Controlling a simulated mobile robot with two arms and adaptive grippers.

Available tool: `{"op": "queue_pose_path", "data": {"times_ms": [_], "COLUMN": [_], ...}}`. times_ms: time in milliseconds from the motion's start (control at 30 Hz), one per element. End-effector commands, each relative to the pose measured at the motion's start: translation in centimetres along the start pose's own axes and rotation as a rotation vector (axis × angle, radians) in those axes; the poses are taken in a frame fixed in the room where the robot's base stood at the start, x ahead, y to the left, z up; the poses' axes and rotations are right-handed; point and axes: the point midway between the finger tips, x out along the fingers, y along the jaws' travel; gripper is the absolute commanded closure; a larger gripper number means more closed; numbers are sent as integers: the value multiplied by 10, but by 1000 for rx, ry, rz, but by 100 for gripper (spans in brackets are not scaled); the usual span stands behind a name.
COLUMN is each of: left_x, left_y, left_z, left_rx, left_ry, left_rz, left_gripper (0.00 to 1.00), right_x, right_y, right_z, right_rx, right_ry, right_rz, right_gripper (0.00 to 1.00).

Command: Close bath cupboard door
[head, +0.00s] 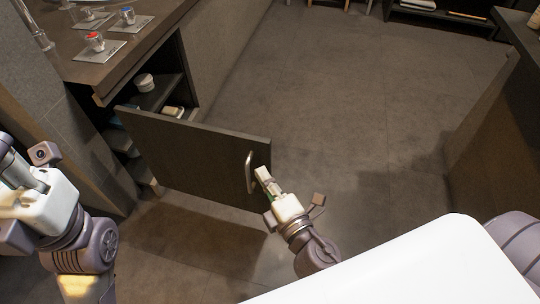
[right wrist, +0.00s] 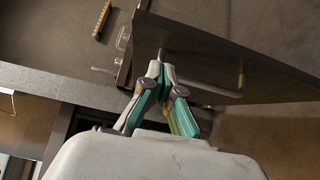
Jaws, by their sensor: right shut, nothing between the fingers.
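The dark cupboard door (head: 190,150) stands wide open, swung out from the cupboard below the vanity counter. Its curved metal handle (head: 249,172) is near the door's free end. My right gripper (head: 262,174) is shut and empty, its tips close beside the handle; I cannot tell whether they touch. In the right wrist view the shut fingertips (right wrist: 158,68) are in front of the door panel (right wrist: 270,75). My left gripper (head: 35,185) is at the left edge, away from the door, and its fingers do not show clearly.
The open cupboard holds a white jar (head: 144,82) and other items on its shelves. The counter (head: 85,68) above carries taps on metal plates. The floor (head: 350,90) beyond the door is clear. A dark cabinet (head: 490,110) stands at the right.

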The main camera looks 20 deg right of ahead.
Motion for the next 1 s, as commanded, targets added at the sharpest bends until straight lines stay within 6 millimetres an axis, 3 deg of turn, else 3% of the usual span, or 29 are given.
{"op": "queue_pose_path", "data": {"times_ms": [200, 767, 1000], "left_x": [-5, -6, -3], "left_y": [-1, -1, -1], "left_z": [1, 1, -1], "left_rx": [-5, -6, -7], "left_ry": [-35, -41, -38], "left_rz": [-14, -17, -20], "left_gripper": [77, 77, 77], "right_x": [18, 23, 34], "right_y": [0, -1, 1], "right_z": [22, 28, 50], "right_rx": [-3, -3, -9], "right_ry": [-2, 2, 46], "right_rz": [-1, -1, -1], "right_gripper": [100, 100, 100]}}
